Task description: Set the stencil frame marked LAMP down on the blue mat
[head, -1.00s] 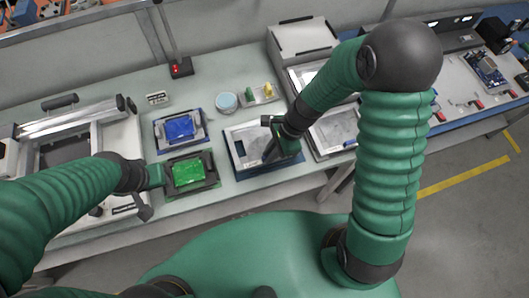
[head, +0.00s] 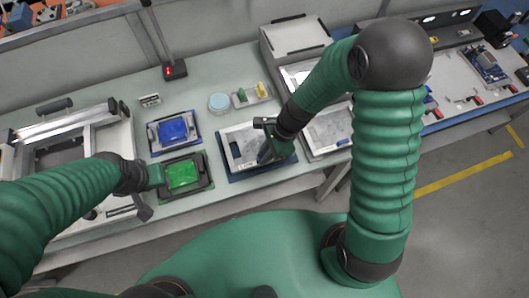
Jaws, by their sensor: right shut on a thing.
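A light grey stencil frame (head: 233,149) is over the blue mat (head: 232,177) at the bench's front edge, in the middle of the head view. The mat's dark blue border shows along the left and near sides. My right gripper (head: 264,157) is shut on this frame from above. I cannot read any marking on it, nor tell whether it touches the mat. My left gripper (head: 147,192) is beside the green board's holder; its fingers are too unclear to tell open from shut.
A similar frame (head: 342,144) lies close on the right. A green board (head: 183,176) and a blue board (head: 173,130) sit in holders to the left. A round light-blue tub (head: 219,102) and a small tray (head: 251,97) stand behind. A printer-like machine (head: 120,133) fills the far left.

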